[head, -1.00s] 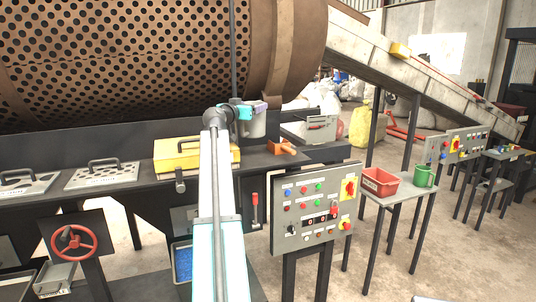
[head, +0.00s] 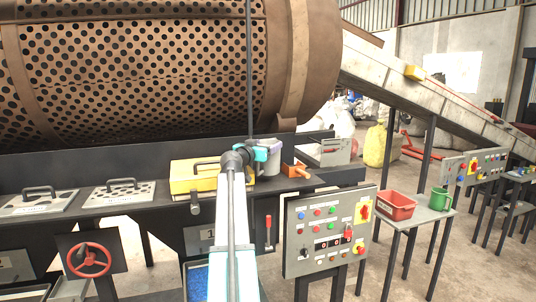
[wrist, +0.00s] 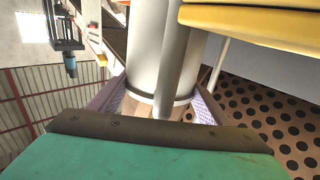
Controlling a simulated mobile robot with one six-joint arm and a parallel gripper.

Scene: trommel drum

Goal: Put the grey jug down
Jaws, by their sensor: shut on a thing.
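The grey jug (head: 269,159) is at the bench behind the control panel, between the yellow case and an orange object. My gripper (head: 257,154) is shut on it. In the wrist view, the jug's pale wall (wrist: 146,50) fills the middle between my two purple finger pads, and my gripper (wrist: 155,103) grips it from both sides. The jug looks upright in the head view. Its base is close to the dark bench top (head: 150,203); I cannot tell whether it touches. My arm hides part of its left side.
The yellow case (head: 196,181) is close on the left, and its yellow edge (wrist: 255,22) shows in the wrist view. The orange object (head: 296,170) is close on the right. The perforated drum (head: 150,70) hangs behind and above. A red bin (head: 396,207) and green jug (head: 441,199) stand farther right.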

